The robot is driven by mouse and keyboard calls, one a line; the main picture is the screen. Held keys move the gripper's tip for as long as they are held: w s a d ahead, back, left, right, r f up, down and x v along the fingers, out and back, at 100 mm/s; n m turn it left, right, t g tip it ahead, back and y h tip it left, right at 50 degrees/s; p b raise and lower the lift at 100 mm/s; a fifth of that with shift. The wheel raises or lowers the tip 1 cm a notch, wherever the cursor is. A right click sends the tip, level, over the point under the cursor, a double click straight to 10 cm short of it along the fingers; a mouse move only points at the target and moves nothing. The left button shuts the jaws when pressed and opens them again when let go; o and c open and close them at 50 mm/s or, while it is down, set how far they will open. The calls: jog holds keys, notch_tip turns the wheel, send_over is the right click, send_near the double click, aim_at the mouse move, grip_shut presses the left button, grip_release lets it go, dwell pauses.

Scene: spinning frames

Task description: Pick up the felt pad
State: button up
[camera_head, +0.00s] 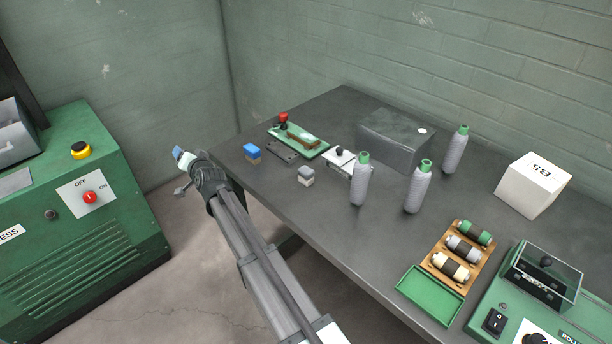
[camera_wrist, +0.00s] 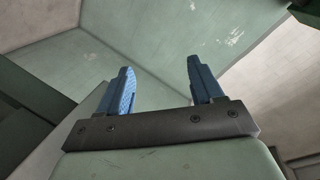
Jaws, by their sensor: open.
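No object is labelled as the felt pad. Two small blocks near the table's left edge could be it: a blue block (camera_head: 252,153) and a grey block with a pale lower part (camera_head: 306,176). I cannot tell which is the felt pad. Both stand apart on the dark table. My gripper (camera_head: 182,157) is left of the table, past its edge and to the left of both blocks. In the wrist view its two blue fingers (camera_wrist: 159,68) are spread apart with nothing between them. Neither block shows in the wrist view.
Behind the blocks lie a green board (camera_head: 310,149) with a red knob and a grey box (camera_head: 397,140). Grey bobbins (camera_head: 419,187) with green tops stand to the right. A wooden spool rack (camera_head: 438,269) and white cube (camera_head: 532,186) are further right. A green machine (camera_head: 75,215) stands left.

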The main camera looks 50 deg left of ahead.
jog(key=w+d+r+n+h, duration=0.3)
jog(key=w+d+r+n, duration=0.15)
jog(key=w+r, duration=0.2)
jog(key=n+g+h, duration=0.2)
jog(key=n+h, duration=0.5)
jog(key=h, duration=0.4)
send_near(306, 169)
jog(key=shift+m, duration=0.25)
jog(key=f, duration=0.6)
jog(key=shift+a, duration=0.4)
jog(key=shift+s+f, duration=0.15)
jog(key=shift+f, duration=2.5)
jog(key=shift+c, duration=0.4)
jog(key=c, duration=1)
jog(key=shift+o, duration=0.2)
